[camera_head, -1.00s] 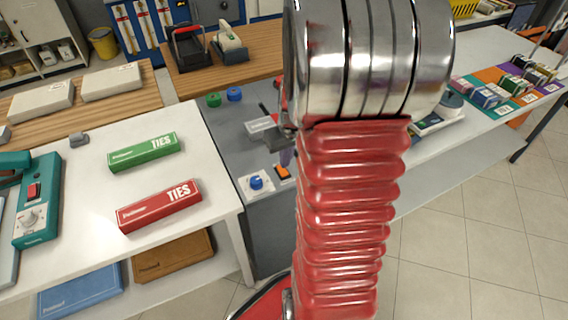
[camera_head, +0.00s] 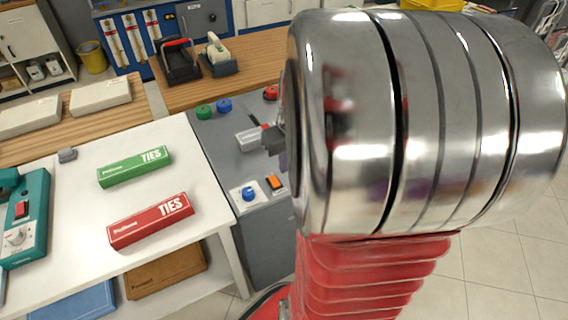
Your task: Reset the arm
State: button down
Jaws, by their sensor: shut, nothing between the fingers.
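My arm fills the right half of the view, with a large chrome joint above a red ribbed sleeve. A small dark part of my gripper (camera_head: 273,141) shows at the left edge of the chrome joint, in front of the grey counter. The rest of it is hidden behind the joint. It is shut, and I see nothing held in it.
A white table (camera_head: 70,215) at left holds a green ties box (camera_head: 135,167), a red ties box (camera_head: 150,219) and a teal device (camera_head: 27,220). A grey counter (camera_head: 215,140) carries several small items. Open tiled floor (camera_head: 495,270) lies at right.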

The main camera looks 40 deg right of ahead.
dwell(0.6)
jog(key=s+a+r+n+t, duration=0.1)
jog(key=a+r, duration=0.4)
jog(key=a, duration=0.7)
jog(key=s+a+r+n+t, duration=0.2)
jog(key=s+a+r, duration=0.2)
jog(key=a, duration=0.9)
notch_tip(320, 180, up, 2)
jog(key=shift+a+r+y, duration=0.15)
jog(key=shift+a+y, duration=0.15)
jog(key=shift+s, duration=0.1)
